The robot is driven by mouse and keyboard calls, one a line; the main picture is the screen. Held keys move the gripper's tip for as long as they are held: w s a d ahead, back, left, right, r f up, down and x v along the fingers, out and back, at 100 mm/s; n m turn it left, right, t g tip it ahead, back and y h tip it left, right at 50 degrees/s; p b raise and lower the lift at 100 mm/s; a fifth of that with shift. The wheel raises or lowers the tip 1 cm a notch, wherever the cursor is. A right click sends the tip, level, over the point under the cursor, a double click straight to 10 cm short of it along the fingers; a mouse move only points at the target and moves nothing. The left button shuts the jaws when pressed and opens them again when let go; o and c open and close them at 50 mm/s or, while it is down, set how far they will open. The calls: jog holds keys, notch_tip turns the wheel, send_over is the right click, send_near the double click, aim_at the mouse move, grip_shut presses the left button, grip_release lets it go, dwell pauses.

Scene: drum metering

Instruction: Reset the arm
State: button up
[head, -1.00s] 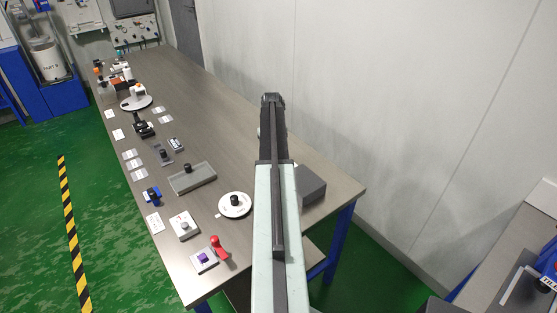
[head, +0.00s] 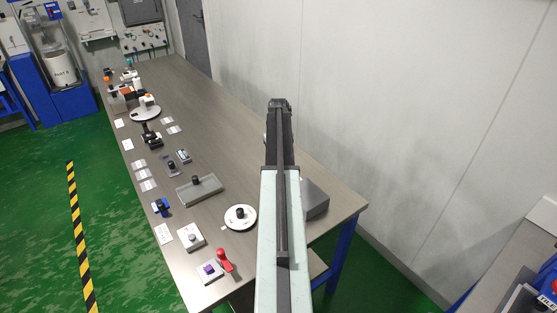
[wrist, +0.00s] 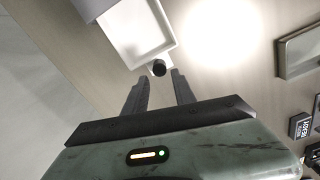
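My arm reaches forward over the long brown table (head: 245,150) in the head view, its dark end (head: 279,104) pointing away. The fingers cannot be made out there. In the wrist view my gripper (wrist: 157,82) shows two dark fingers spread apart with nothing held between them. A small black cylinder (wrist: 159,68) appears just beyond the fingertips, by the edge of a white tray-like shape (wrist: 138,35). I cannot tell how far it is from the fingers.
Left of my arm stand a white disc with a black knob (head: 240,216), a red-handled piece (head: 224,260), a purple-button box (head: 210,270) and a grey tray (head: 199,189). A grey box (head: 315,198) sits right of the arm. A pale wall (head: 330,80) runs behind the table.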

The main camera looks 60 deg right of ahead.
notch_tip(320, 180, up, 4)
jog(key=shift+f+p, duration=0.2)
jog(key=shift+p, duration=0.85)
jog(key=shift+f, duration=0.1)
